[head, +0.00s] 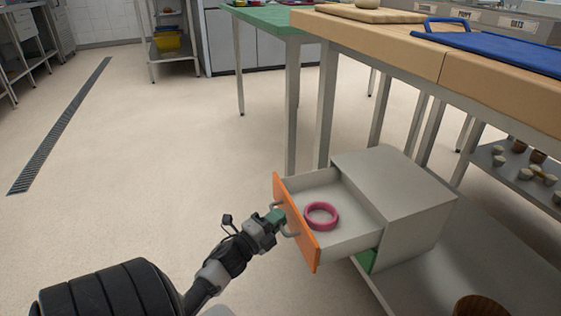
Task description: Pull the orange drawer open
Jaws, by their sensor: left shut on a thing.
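The orange drawer (309,248) stands pulled out of a grey cabinet (408,192), its front facing left. Its light grey inside is visible from above, and a pink ring (321,215) lies in it. My left gripper (283,221) reaches in from the lower left and is shut on the handle at the drawer front. The fingertips partly hide the handle. My right gripper is not in view.
The cabinet sits on a low shelf under a wooden-topped table (388,39) with metal legs. A blue tray (500,50) lies on top. A brown basket (480,306) is at the lower right. Open floor lies to the left, with a drain grate (62,125).

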